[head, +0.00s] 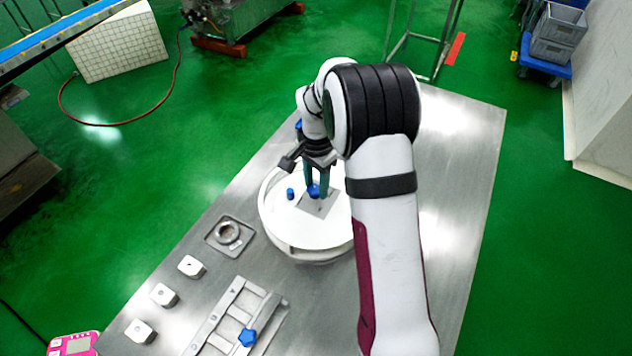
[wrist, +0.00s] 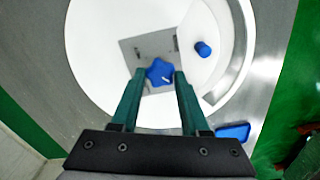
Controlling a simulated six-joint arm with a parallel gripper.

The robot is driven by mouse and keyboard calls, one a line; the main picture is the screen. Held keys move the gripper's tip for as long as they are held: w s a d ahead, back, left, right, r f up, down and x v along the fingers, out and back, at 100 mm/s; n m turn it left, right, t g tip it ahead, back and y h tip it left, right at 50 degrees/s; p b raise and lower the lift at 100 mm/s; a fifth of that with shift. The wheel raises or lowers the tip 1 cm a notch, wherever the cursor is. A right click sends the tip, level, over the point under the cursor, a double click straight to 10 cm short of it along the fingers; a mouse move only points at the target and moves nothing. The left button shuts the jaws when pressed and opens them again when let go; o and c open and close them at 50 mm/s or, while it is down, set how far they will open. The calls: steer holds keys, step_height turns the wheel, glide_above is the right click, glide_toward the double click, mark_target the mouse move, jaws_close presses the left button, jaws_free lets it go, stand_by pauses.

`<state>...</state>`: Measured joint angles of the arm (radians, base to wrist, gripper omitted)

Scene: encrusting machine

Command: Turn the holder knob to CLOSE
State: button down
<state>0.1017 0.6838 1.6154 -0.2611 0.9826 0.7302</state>
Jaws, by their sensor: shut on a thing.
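The holder knob (wrist: 159,71) is a blue star-shaped knob on a small grey square plate (wrist: 132,48), set on a round white disc (wrist: 95,50). In the head view the knob (head: 314,192) shows just under my fingertips. My gripper (wrist: 160,78) has its two green fingers on either side of the knob, shut on it. A small white mark shows on the knob's lower right in the wrist view. The dark markings on the plate are too small to read. In the head view my gripper (head: 318,183) points down from above.
A short blue peg (head: 290,194) stands on the disc beside the plate.

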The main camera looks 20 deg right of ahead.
steer(key=shift+m, duration=2.3)
steer(key=shift+s+m, duration=0.1)
steer(key=shift+m, duration=4.4)
steer(key=shift+s+m, duration=0.1)
steer(key=shift+m, duration=2.1)
steer(key=shift+c, duration=2)
jaws_free()
